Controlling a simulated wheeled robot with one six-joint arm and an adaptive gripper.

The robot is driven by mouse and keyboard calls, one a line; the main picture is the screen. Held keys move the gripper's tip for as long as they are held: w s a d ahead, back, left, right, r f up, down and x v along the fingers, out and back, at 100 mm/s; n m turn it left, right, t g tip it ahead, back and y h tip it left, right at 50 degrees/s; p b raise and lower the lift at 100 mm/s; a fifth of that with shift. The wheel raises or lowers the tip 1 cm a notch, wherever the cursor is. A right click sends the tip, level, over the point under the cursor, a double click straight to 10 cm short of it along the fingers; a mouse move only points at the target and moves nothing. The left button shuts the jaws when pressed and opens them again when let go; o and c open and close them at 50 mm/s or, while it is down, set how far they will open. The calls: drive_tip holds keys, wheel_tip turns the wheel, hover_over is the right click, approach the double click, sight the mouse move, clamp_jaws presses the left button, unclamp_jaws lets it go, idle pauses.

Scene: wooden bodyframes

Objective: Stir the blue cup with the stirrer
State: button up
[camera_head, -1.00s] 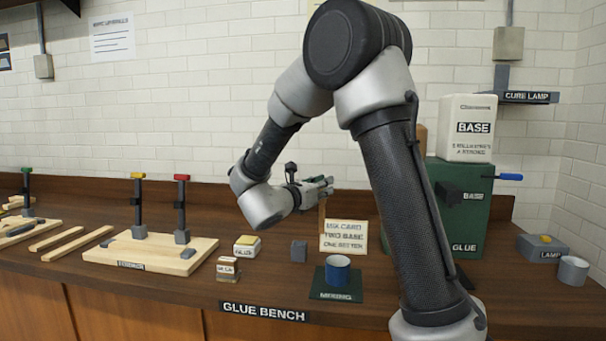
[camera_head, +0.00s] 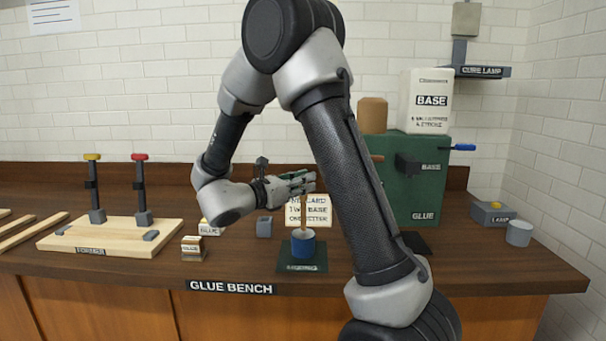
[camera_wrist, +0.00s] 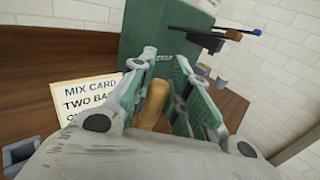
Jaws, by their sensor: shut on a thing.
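The blue cup (camera_head: 303,249) stands on the dark green mixing mat (camera_head: 287,261) at the front of the bench. My gripper (camera_head: 303,184) is above the cup, shut on the wooden stirrer (camera_head: 303,212). The stirrer points down, and its lower end reaches the cup's mouth; how deep it goes is hidden. In the wrist view the stirrer (camera_wrist: 153,103) shows as a tan stick between the green finger pads of my gripper (camera_wrist: 172,85). The cup is not visible in the wrist view.
The mix card (camera_head: 315,212) stands just behind the cup. A small grey holder (camera_head: 264,227) is left of the mat. The green glue dispenser (camera_head: 420,185) stands to the right, behind my arm. A clamp board (camera_head: 100,238) lies at the left.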

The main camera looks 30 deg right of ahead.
sight(301, 202)
drive_tip(key=shift+f, duration=2.9)
drive_tip(key=shift+w, duration=0.1)
